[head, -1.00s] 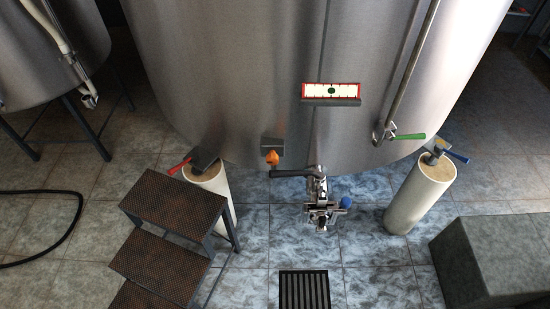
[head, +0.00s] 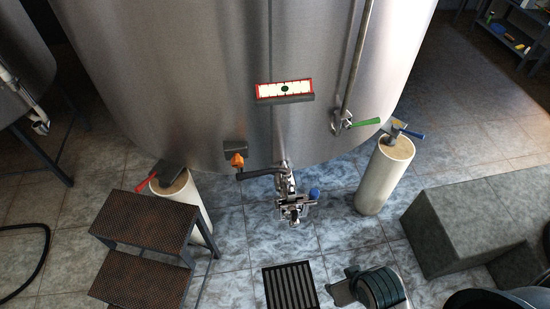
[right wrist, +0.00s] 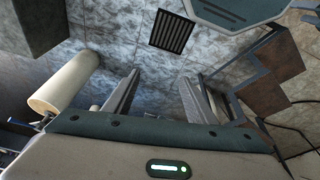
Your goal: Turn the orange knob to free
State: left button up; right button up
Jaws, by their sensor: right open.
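The orange knob (head: 237,161) sits under a small dark box (head: 235,147) on the lower front of the steel tank (head: 200,85). Its exact angle is too small to read. My right gripper (right wrist: 160,77) is open, with nothing between its fingers in the right wrist view. The knob does not show in that view. In the head view, part of my right arm shows at the bottom right, well below and to the right of the knob. My left gripper is not in view.
A black-handled valve (head: 290,195) hangs just right of the knob. Perforated steps (head: 150,220) stand at the lower left. Pale legs (head: 385,175) carry red and blue handles. A floor grate (head: 290,287) lies in front, and a grey block (head: 455,225) stands right.

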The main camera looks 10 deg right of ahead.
aim_at(237, 163)
jog(key=v, duration=0.4)
jog(key=w+a+r+y, duration=0.1)
jog(key=w+a+r, duration=0.2)
jog(key=w+a, duration=0.65)
jog(key=w+a+r+y, duration=0.2)
jog(key=w+a, duration=0.7)
jog(key=w, duration=0.1)
jog(key=w+a+r+m+t+h, duration=0.1)
jog(key=w+a+r+h, duration=0.3)
jog(key=w+r, duration=0.9)
jog(key=w+a+m, duration=0.1)
jog(key=w+a, duration=0.1)
jog(key=w, duration=0.1)
jog(key=shift+a, duration=0.2)
jog(key=shift+f, duration=0.1)
jog(key=p+x, duration=0.3)
jog(key=x, duration=1.4)
jog(key=shift+f, duration=0.1)
